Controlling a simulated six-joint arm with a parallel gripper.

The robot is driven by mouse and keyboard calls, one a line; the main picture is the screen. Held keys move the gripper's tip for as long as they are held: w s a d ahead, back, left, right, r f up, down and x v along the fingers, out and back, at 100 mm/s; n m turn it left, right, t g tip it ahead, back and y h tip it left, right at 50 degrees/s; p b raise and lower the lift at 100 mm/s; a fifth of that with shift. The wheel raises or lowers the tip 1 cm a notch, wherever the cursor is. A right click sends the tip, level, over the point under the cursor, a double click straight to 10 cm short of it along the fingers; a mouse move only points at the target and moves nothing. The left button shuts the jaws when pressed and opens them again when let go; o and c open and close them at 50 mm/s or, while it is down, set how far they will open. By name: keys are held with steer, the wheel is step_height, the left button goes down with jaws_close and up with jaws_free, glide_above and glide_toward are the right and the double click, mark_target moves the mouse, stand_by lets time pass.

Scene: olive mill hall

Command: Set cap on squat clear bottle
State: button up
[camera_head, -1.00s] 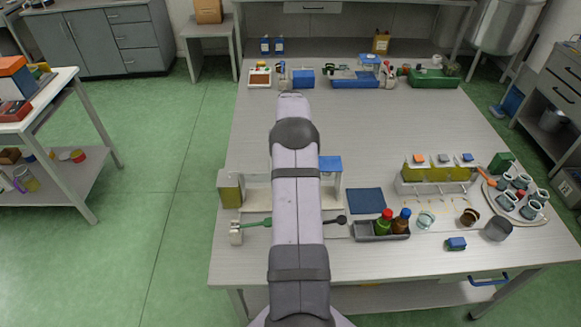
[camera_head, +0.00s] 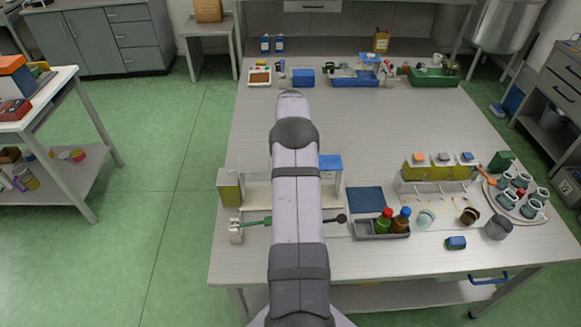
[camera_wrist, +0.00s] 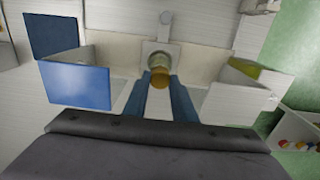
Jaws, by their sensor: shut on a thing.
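In the wrist view my gripper (camera_wrist: 160,82) has two blue fingers pointing away from the camera. They are shut on a small amber-yellow round piece (camera_wrist: 159,78), which I take to be the cap. Just beyond it is a round, greyish clear rim (camera_wrist: 153,52), perhaps the squat clear bottle. I cannot tell whether the cap touches it or how it is seated. In the camera_head view my own arm hides the gripper, the cap and this bottle.
A white stand with a blue panel (camera_wrist: 75,85) is left of my fingers; a yellow-green container (camera_wrist: 243,69) is right. Near them are a navy mat (camera_head: 366,200), a grey tray (camera_head: 366,236) with red- and blue-capped bottles, and a blue block (camera_head: 456,242). The table's middle is clear.

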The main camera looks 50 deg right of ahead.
steer(key=shift+f, duration=0.25)
steer(key=shift+f, duration=0.25)
steer(key=shift+f+b, duration=0.3)
steer(key=shift+b, duration=0.1)
stand_by(0.4)
steer(key=o, duration=1.2)
steer(key=shift+r+p, duration=2.05)
steer(key=shift+r, duration=1.05)
